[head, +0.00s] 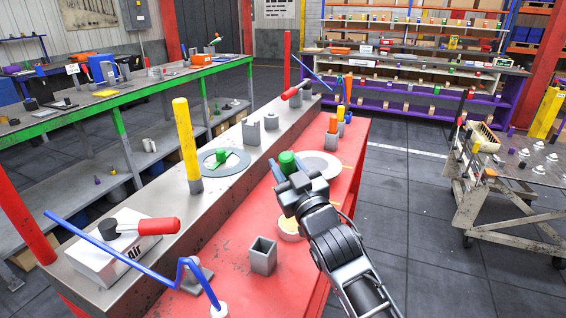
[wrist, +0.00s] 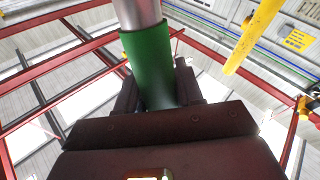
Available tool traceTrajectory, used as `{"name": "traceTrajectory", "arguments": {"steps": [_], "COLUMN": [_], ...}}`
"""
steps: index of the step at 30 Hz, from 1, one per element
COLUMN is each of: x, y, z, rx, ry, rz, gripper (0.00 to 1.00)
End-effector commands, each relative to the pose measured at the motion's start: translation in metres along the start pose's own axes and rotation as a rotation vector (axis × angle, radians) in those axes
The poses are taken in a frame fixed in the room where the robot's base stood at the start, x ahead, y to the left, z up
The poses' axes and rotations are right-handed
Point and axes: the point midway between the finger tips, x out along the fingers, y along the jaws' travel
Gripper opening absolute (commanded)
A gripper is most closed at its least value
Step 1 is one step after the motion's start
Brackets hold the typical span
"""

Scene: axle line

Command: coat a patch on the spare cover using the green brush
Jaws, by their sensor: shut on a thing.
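My gripper (head: 290,184) is shut on the green brush (head: 287,162) above the red bench, right of centre in the head view. In the wrist view the brush is a green cylinder (wrist: 150,65) between the two dark fingers (wrist: 160,92), with a silvery metal part beyond it. The brush's bristles cannot be made out. A pale round plate (head: 325,166) lies on the red bench just behind and right of my gripper. A grey disc (head: 238,167) with a green and white piece on it lies on the steel ledge to the left. I cannot tell which is the spare cover.
A grey square cup (head: 263,255) and a pale round tub (head: 290,230), partly hidden by my arm, stand on the red bench. A yellow post (head: 187,140) and blue bent rods (head: 130,262) rise nearby. A cart (head: 520,175) stands to the right; open floor lies between.

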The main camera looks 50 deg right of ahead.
Motion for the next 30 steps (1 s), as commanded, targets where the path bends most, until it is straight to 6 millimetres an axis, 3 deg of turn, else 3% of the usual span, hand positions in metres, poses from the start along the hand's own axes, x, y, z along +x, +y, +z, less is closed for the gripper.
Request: {"name": "traceTrajectory", "arguments": {"steps": [15, 30], "x": [-0.012, -0.013], "y": [-0.012, -0.013], "z": [0.047, 0.049], "rx": [0.0, 0.001], "ry": [0.0, 0.0], "rz": [0.001, 0.0], "gripper": [0.06, 0.06]}}
